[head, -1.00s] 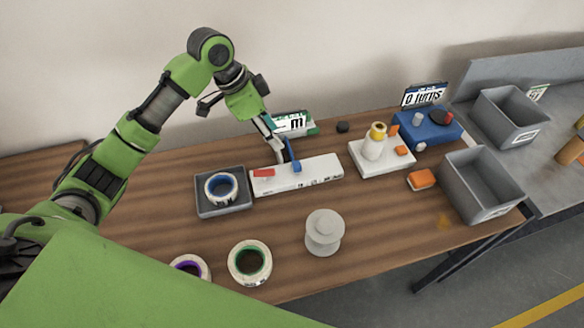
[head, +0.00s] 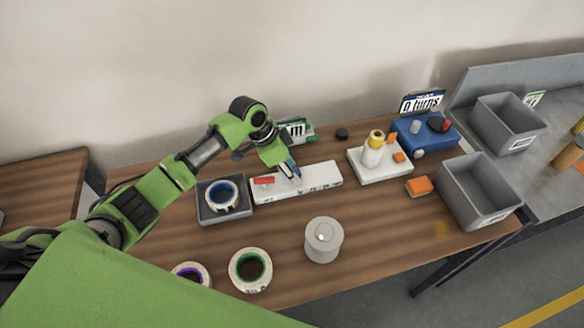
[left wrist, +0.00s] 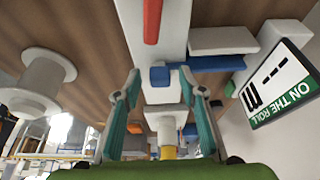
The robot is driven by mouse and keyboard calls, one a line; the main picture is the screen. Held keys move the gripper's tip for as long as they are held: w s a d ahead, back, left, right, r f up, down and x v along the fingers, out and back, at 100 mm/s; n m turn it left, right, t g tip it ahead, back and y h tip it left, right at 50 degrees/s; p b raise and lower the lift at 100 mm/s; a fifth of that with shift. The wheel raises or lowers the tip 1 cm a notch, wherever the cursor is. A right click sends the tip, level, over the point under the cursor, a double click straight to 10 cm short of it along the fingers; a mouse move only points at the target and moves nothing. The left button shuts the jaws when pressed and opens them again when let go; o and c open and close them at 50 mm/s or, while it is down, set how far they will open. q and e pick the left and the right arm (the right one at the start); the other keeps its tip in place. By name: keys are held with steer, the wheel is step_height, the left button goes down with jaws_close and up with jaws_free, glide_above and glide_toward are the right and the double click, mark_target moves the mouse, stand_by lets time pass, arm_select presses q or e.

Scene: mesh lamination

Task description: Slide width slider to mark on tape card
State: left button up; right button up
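A long white slider base (head: 325,178) lies on the table, with a red piece (head: 264,180) at its left end. A blue slider piece (left wrist: 160,76) sits on it, and the left wrist view also shows the red piece (left wrist: 152,20). My left gripper (head: 294,175) is at the middle of the base and largely hides the blue piece in the head view. In the left wrist view its teal-padded fingers (left wrist: 161,82) are apart, with the blue piece just ahead between the tips; contact is unclear. The card reading "ON THE ROLL" (left wrist: 277,75) stands behind, also in the head view (head: 295,131). My right gripper is out of view.
A grey tray with a blue-cored tape roll (head: 221,195) stands left of the base. Two tape rolls (head: 250,269) and a grey spool (head: 323,240) are in front. A white stand with a bottle (head: 373,153), a blue box (head: 425,134) and grey bins (head: 481,190) are to the right.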

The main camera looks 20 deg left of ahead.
arm_select(q)
steer(key=shift+d+f, duration=0.1)
steer(key=shift+f, duration=0.15)
